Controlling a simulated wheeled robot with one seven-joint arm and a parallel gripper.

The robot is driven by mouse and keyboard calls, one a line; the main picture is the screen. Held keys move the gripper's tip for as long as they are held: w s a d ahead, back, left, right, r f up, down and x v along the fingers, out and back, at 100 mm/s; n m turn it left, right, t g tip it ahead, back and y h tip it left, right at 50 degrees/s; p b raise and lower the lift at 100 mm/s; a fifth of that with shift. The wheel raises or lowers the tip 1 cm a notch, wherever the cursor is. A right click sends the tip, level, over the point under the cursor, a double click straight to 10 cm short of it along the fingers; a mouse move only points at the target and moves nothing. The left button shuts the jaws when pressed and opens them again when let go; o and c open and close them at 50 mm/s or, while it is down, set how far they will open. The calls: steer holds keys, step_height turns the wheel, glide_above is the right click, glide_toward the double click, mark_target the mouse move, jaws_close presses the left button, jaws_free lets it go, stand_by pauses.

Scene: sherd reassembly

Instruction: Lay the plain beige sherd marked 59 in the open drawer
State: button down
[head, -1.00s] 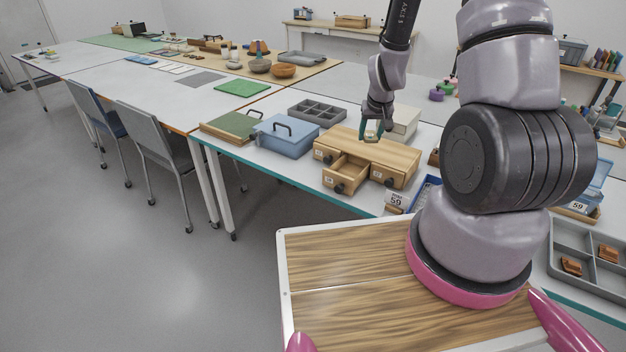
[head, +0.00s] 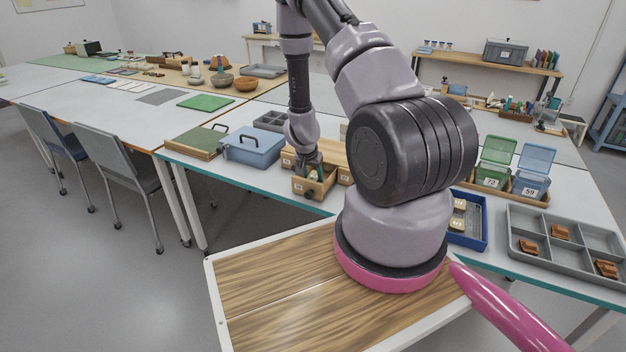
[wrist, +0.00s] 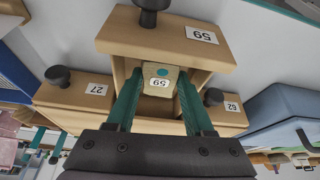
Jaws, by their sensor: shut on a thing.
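The plain beige sherd (wrist: 159,72) carries a white label 59 and a teal dot. It sits between the teal fingertips of my gripper (wrist: 159,86), which is shut on it. The open drawer (wrist: 150,38) has a dark knob and a label 59, seen upside down in the wrist view. The sherd and fingertips are within the drawer's opening, behind its front panel; whether the sherd touches the drawer floor I cannot tell. In the head view my gripper (head: 319,172) reaches down into the open drawer (head: 308,189), and the sherd is hidden.
Closed drawers marked 27 (wrist: 90,90) and 62 (wrist: 228,108) flank the open one. A blue toolbox (head: 252,150) stands left of the cabinet. At right are a blue tray (head: 484,234), a grey compartment tray (head: 570,274), and green (head: 495,165) and blue (head: 533,172) lidded bins.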

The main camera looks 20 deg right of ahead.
steer(key=shift+f, duration=0.75)
steer(key=shift+f, duration=0.1)
steer(key=c, duration=0.6)
jaws_free()
steer(key=shift+o, duration=0.2)
